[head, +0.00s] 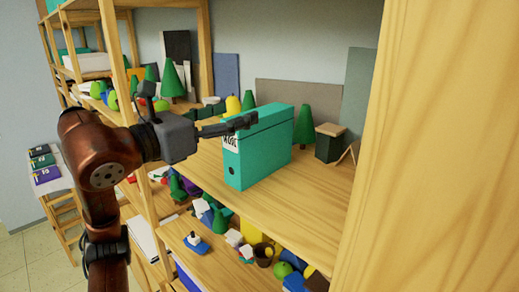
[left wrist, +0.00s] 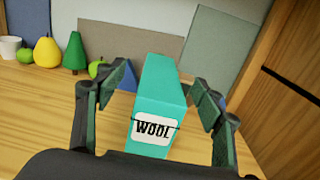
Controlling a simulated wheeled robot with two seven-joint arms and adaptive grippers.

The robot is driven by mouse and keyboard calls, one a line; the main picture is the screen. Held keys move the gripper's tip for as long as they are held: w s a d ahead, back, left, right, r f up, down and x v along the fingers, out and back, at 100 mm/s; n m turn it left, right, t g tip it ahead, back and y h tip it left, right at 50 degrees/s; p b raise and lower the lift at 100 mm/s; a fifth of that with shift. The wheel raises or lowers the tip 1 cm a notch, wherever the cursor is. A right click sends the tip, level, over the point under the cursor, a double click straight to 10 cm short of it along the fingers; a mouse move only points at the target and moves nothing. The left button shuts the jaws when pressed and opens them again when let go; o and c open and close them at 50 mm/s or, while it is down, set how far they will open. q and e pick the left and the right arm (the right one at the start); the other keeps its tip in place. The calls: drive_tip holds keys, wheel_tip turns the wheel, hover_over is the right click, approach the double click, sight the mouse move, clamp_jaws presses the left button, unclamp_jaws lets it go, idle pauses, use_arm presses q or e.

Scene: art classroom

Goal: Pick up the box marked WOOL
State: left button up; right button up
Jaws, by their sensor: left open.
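The teal box (head: 262,152) stands upright on the wooden shelf, its narrow front end facing out. In the left wrist view the box (left wrist: 160,85) shows a white label reading WOOL. My left gripper (head: 240,122) comes in from the left at the upper front of the box and covers part of its label in the head view. In the left wrist view the left gripper (left wrist: 155,98) is open, with one finger on each side of the box. I cannot tell whether the fingers touch it. My right gripper is not in view.
The shelf board (head: 290,204) is bare in front and right of the box. A small dark green house (head: 328,145) stands to its right, and a green cone tree (head: 304,126) behind it. A wooden post (head: 435,150) closes the right side. The lower shelf holds many toys.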

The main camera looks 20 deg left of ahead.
sight(228, 150)
use_arm(q)
drive_tip(key=f+b, duration=0.6)
drive_tip(key=f, duration=0.1)
drive_tip(key=shift+w, duration=0.2)
drive_tip(key=shift+w+f+b, duration=0.15)
drive_tip(key=shift+f+b, duration=0.3)
drive_tip(key=shift+b, duration=0.1)
drive_tip(key=p+x, duration=0.1)
drive_tip(key=x, duration=0.1)
drive_tip(key=p+x, duration=0.1)
drive_tip(key=x, duration=0.1)
drive_tip(key=p+x, duration=0.2)
drive_tip(key=x, duration=0.1)
drive_tip(key=shift+d+r, duration=0.2)
drive_tip(key=shift+d, duration=0.15)
drive_tip(key=shift+w+d+f, duration=0.1)
drive_tip(key=shift+w, duration=0.15)
drive_tip(key=shift+s, duration=0.1)
drive_tip(key=shift+c, duration=1)
drive_tip(key=c, duration=1.2)
drive_tip(key=shift+c, duration=0.8)
